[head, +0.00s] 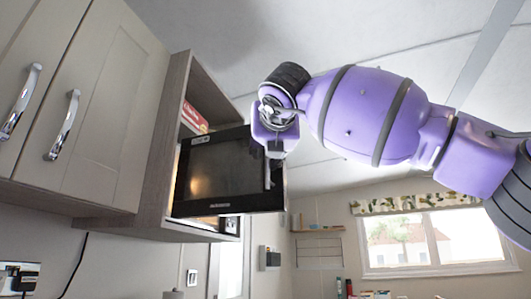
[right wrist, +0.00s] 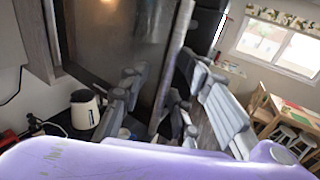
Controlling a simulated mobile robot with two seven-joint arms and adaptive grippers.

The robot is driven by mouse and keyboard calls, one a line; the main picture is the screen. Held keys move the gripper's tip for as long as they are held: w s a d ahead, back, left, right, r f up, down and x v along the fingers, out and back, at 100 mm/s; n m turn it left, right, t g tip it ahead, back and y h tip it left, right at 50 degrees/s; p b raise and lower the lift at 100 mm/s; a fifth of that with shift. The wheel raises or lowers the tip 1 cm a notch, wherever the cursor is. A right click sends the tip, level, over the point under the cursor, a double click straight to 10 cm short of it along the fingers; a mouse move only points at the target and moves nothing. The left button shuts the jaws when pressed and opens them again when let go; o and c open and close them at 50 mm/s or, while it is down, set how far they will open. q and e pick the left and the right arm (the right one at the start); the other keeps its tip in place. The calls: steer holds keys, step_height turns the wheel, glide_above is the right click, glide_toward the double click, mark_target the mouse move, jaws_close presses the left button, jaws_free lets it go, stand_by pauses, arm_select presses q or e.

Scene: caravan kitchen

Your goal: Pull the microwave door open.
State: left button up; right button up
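The microwave door (head: 225,170) is a black panel with a dark window, in an open wooden wall niche. It stands partly open, its right side swung out past the niche, and a lit interior shows below it. A vertical handle (head: 268,174) runs along its right edge. My right gripper (head: 270,158) is at this handle edge, and its fingers are partly hidden in the head view. In the right wrist view, the fingers (right wrist: 165,80) stand wide apart with the edge of the dark door (right wrist: 115,45) between them. I cannot tell whether they touch it. My left gripper is out of view.
Closed cream cupboards (head: 95,110) with metal handles adjoin the niche on the left. A red box (head: 193,117) lies above the microwave. A white kettle (right wrist: 84,110) stands on the counter below. A window (head: 435,240) and a table (right wrist: 275,115) with stools are farther right.

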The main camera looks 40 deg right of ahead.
steer(key=v, duration=1.2)
stand_by(0.4)
